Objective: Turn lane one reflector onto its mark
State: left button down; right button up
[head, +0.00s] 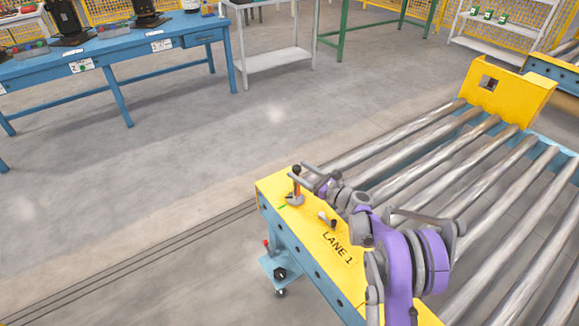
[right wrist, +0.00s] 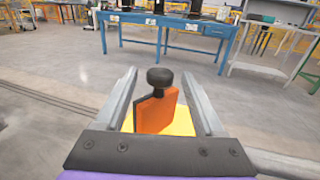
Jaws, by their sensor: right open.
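The lane one reflector (head: 296,187) stands upright near the far left corner of the yellow plate marked LANE 1 (head: 325,237). It shows nearly edge-on in the head view, with a dark round knob on top. In the right wrist view, the reflector (right wrist: 156,112) is an orange plate with a dark edge, turned at an angle. My right gripper (head: 311,181) is open, its fingers on either side of the reflector and knob; it also shows in the right wrist view (right wrist: 160,76). A small green mark (head: 282,206) lies beside the reflector's base. My left gripper is out of view.
Steel rollers (head: 440,150) run right from the plate to a yellow upright end plate (head: 507,88). A blue workbench (head: 120,68) and a white table (head: 270,57) stand at the back. The floor between is clear.

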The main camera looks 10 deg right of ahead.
jog(key=x, duration=0.5)
grip_shut()
dwell(0.3)
